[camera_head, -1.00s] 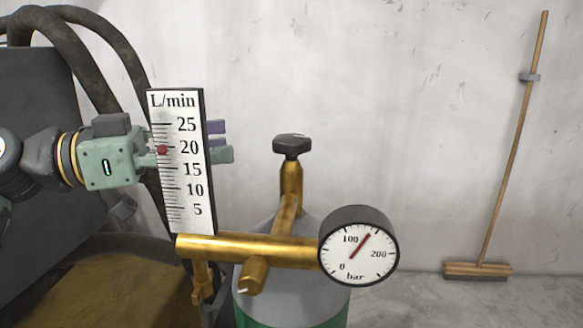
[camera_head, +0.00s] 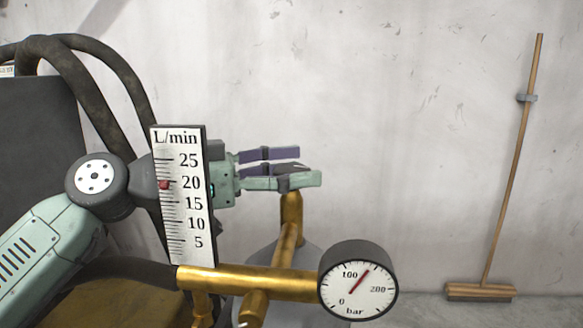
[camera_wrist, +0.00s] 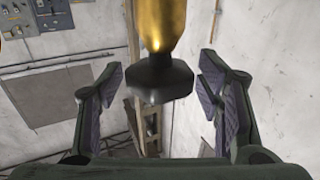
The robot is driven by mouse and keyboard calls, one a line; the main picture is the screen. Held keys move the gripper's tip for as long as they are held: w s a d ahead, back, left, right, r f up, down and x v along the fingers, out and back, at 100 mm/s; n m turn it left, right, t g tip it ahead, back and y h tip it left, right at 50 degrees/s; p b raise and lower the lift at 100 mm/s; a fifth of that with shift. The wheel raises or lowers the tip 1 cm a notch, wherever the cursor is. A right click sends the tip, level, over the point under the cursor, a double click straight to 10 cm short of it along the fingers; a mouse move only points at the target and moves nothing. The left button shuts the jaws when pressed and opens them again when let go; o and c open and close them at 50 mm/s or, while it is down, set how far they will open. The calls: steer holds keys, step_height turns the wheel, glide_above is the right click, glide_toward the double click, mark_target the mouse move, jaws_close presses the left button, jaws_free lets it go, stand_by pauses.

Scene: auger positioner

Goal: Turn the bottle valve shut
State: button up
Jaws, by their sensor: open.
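The bottle valve is a dark knob (camera_head: 291,168) on top of a brass stem (camera_head: 291,210), above the grey bottle (camera_head: 285,258). My gripper (camera_head: 309,166) is open, reaching in from the left at the knob's height. In the head view its fingers overlap the knob and partly hide it. In the wrist view the knob (camera_wrist: 158,80) sits between the two open fingers, with a gap on each side. No contact with the knob shows.
A flow scale (camera_head: 183,195) stands upright in front of my wrist. A brass pipe (camera_head: 250,283) leads to a round pressure gauge (camera_head: 358,281), its needle between 100 and 200. Dark hoses (camera_head: 75,68) hang at left. A broom (camera_head: 505,190) leans on the wall at right.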

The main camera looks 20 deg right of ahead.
steer(key=shift+c, duration=0.5)
steer(key=c, duration=1)
steer(key=shift+r+m+g+p, duration=0.15)
steer(key=shift+m+g+p, duration=0.3)
steer(key=shift+g, duration=0.25)
steer(key=m+g+p, duration=0.2)
steer(key=g, duration=0.1)
steer(key=shift+r, duration=0.15)
steer(key=m+g+y+p, duration=0.1)
steer(key=m+g+p, duration=0.1)
steer(key=g, duration=0.1)
steer(key=m+g+y+p, duration=0.2)
steer(key=g+p, duration=0.1)
steer(key=m+g+y+p, duration=0.3)
steer(key=m+g, duration=0.1)
steer(key=shift+g+y, duration=0.3)
steer(key=shift+f+m+g+y+p, duration=0.2)
steer(key=shift+m+g+y, duration=0.5)
steer(key=shift+y, duration=0.3)
steer(key=shift+f+m+g+y+p, duration=0.15)
steer(key=shift+m+g+y, duration=0.35)
steer(key=shift+m+y, duration=0.4)
steer(key=shift+y, duration=0.6)
